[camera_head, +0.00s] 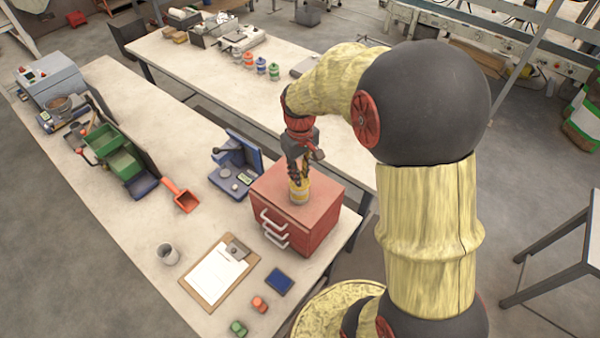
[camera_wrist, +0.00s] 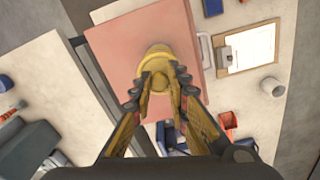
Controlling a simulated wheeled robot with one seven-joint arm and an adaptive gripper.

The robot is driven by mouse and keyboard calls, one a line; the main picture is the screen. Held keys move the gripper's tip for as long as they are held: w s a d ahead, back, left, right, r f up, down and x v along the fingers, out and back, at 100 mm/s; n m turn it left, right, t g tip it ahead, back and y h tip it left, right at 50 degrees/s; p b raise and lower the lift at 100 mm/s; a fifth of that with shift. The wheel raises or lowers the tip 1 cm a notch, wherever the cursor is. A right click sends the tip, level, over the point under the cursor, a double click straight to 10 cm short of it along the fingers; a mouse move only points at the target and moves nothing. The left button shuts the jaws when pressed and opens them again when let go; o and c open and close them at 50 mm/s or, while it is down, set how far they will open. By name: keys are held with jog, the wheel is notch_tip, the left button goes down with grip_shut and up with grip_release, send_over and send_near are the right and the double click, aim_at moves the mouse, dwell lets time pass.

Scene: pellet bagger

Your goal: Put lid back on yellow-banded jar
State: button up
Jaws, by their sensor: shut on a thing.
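The yellow-banded jar (camera_head: 299,195) stands upright on top of the red drawer cabinet (camera_head: 322,190). My gripper (camera_head: 298,177) points down right above the jar, its fingers at the jar's top. In the wrist view, my gripper (camera_wrist: 160,82) is closed around the small yellow lid (camera_wrist: 158,65), over the pink-red cabinet top (camera_wrist: 125,45). The fingers hide part of the lid and the jar's mouth. I cannot tell whether the lid is seated on the jar or just above it.
Several jars with coloured bands (camera_head: 261,65) stand on the back table. A blue device (camera_head: 236,165), an orange scoop (camera_head: 181,196), a clipboard (camera_head: 219,273) and a grey cup (camera_head: 168,253) lie around the cabinet. Small orange (camera_head: 259,304) and green (camera_head: 238,327) pieces sit at the front.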

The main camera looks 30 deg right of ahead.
jog(key=o, duration=0.8)
jog(key=o, duration=0.4)
jog(key=shift+o, duration=1)
jog(key=shift+r, duration=0.15)
jog(key=shift+r+p, duration=2.25)
jog(key=shift+r, duration=1.15)
jog(key=c, duration=0.3)
